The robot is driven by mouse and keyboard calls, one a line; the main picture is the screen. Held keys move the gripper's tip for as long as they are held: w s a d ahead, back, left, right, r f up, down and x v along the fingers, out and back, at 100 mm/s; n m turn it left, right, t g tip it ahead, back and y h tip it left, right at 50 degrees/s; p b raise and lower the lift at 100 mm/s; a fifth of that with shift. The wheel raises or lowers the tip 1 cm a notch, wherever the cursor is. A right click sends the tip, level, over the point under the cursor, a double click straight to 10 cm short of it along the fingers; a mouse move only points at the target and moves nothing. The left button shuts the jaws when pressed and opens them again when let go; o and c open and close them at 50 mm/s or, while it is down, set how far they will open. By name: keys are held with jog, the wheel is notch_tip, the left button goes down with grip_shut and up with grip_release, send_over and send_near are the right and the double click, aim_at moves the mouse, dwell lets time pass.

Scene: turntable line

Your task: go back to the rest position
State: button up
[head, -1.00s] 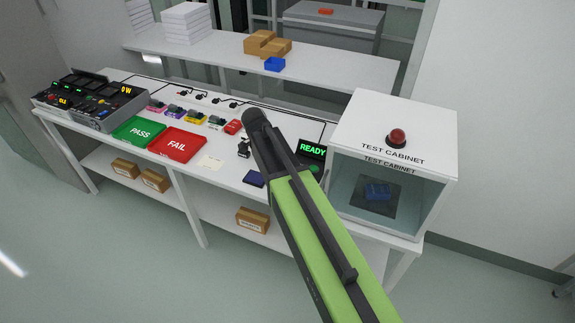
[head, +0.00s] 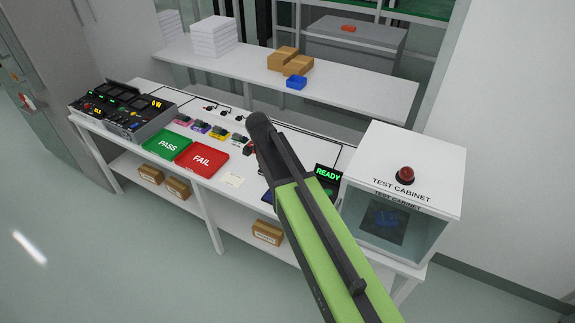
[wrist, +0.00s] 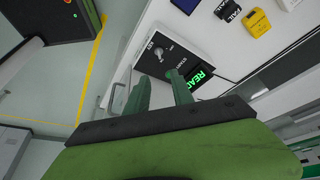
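My arm crosses the head view from the lower right up to the bench, its green link in front. My gripper is hidden behind the arm there. In the wrist view my gripper (wrist: 157,80) has its two green fingers apart, with nothing between them. Its fingertips appear over or near the READY control panel (wrist: 172,52), which has a round knob and a lit green display. I cannot tell how far above the panel they are. The READY display (head: 327,173) also shows in the head view, just right of my arm.
The green PASS tray (head: 167,145) and red FAIL tray (head: 202,158) lie left on the bench. Open floor (head: 120,260) shows at front left.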

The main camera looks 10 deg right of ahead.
jog(key=s+d+f+y+b, duration=0.1)
jog(key=s+d+f+b, duration=0.55)
jog(key=d, duration=0.25)
jog(key=s+a+f+n+y, duration=0.2)
jog(key=s+n, duration=0.5)
jog(key=n, duration=0.9)
jog(key=shift+a+f+g+y+b, duration=0.35)
jog(key=shift+g+y+b, duration=0.1)
jog(key=shift+y, duration=0.25)
